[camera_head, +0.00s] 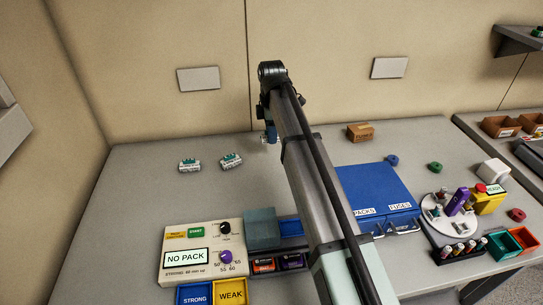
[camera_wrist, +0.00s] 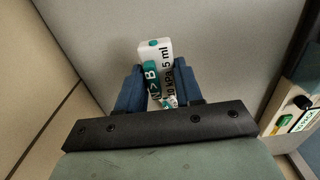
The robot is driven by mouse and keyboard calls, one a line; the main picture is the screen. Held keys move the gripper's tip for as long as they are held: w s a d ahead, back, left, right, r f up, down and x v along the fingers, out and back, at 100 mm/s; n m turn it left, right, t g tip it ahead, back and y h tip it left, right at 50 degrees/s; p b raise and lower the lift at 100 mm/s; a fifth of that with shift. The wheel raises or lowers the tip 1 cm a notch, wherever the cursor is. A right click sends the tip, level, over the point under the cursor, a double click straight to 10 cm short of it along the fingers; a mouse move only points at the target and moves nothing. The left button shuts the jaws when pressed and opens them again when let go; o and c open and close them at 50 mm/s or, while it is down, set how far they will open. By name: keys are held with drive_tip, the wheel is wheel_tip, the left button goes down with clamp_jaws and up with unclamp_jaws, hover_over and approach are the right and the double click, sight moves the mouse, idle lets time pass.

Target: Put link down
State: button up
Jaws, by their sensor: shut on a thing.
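My gripper (camera_wrist: 152,80) is shut on a white-and-green labelled link (camera_wrist: 154,48), which sits between its two blue fingers in the wrist view. The link's printing includes "kPa 5 ml" and its lower part is partly hidden by the gripper. In the head view my gripper (camera_head: 270,136) is at the back of the grey table, mostly hidden by my arm; I cannot tell whether the link touches the table. Two similar white-and-green pieces lie to its left, one farther left (camera_head: 190,166) and one nearer (camera_head: 231,160).
A console (camera_head: 200,238) reading "NO PACK" stands at front left, with labelled bins (camera_head: 231,293) before it. A blue case (camera_head: 376,186) is right of my arm, and a cardboard box (camera_head: 360,132) is behind it. The table's left back area is mostly clear.

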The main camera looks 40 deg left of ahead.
sight(272, 161)
drive_tip(key=shift+f, duration=4.25)
drive_tip(key=shift+f, duration=0.15)
drive_tip(key=o, duration=1)
drive_tip(key=shift+o, duration=0.2)
wheel_tip(272, 161, up, 12)
drive_tip(key=shift+r, duration=0.15)
